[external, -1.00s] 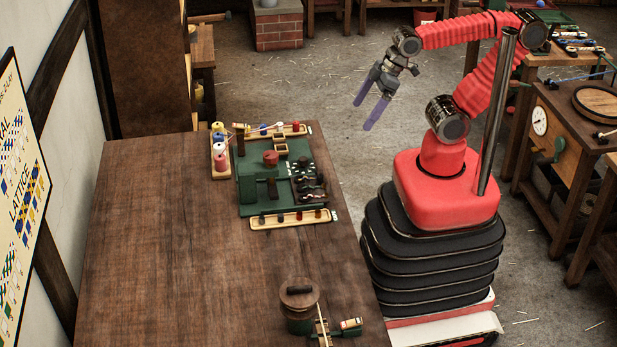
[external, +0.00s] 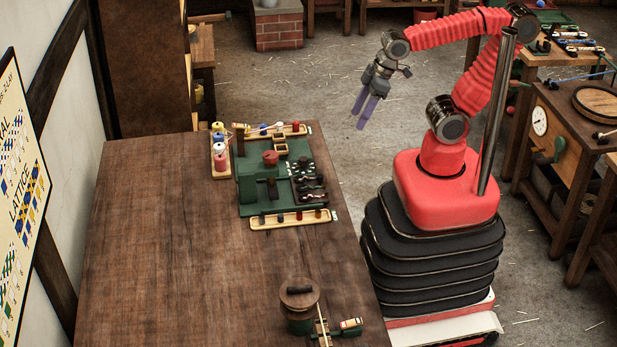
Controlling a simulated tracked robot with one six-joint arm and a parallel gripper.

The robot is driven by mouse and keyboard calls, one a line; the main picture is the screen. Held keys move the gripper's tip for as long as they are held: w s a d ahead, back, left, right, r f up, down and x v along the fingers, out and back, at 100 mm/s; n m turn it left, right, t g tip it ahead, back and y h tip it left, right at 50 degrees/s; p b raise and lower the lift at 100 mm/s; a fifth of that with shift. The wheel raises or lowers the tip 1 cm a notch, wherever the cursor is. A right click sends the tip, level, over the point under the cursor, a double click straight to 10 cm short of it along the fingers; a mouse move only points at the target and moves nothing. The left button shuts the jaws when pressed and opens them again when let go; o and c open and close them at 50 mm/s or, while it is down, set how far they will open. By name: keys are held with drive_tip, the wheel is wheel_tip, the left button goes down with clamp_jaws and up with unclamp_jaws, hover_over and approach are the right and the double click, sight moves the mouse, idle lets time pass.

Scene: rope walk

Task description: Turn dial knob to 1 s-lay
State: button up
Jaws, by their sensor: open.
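A green board (external: 250,205) lies on the wooden table with a round red knob (external: 271,157) near its middle. A brown round-topped pot with a dark bar handle (external: 299,290) stands at the table's front. A white round dial face (external: 539,121) is on the wooden cabinet at the right. No lettering on a dial is readable, so I cannot tell which of these is the dial knob. My gripper (external: 361,117) is open and empty, with purple fingers pointing down and left. It hangs in the air, to the right of the green board in the picture, apart from everything.
The board carries small wooden boxes (external: 280,145) and dark tools (external: 311,187). A spool rack (external: 220,165) stands at its left, and a peg tray (external: 290,220) lies along its front. The middle and left of the wooden table (external: 180,240) are clear. A lettered chart (external: 15,200) stands at far left.

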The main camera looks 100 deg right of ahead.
drive_tip(key=w+d+f+g, duration=0.1)
drive_tip(key=w, duration=0.2)
drive_tip(key=w+d+f+m+g, duration=0.1)
drive_tip(key=w+d, duration=0.1)
drive_tip(key=w, duration=0.1)
drive_tip(key=w+d+f+m+g, duration=0.1)
drive_tip(key=w+d, duration=0.1)
drive_tip(key=w, duration=0.1)
drive_tip(key=shift+d+f, duration=0.25)
drive_tip(key=shift+f, duration=0.15)
drive_tip(key=shift+c, duration=1.3)
drive_tip(key=m+g+y, duration=0.2)
drive_tip(key=m+g, duration=0.2)
drive_tip(key=m, duration=0.1)
approach(303, 159)
drive_tip(key=d+r, duration=0.2)
drive_tip(key=d, duration=0.1)
drive_tip(key=w+r, duration=0.1)
drive_tip(key=w+r+m+y, duration=0.1)
drive_tip(key=shift+r+g, duration=0.3)
drive_tip(key=shift+r, duration=0.1)
drive_tip(key=x, duration=1.4)
drive_tip(key=shift+a+r, duration=0.1)
drive_tip(key=shift+a, duration=0.15)
drive_tip(key=shift+c, duration=0.4)
drive_tip(key=c, duration=1)
drive_tip(key=shift+o, duration=0.2)
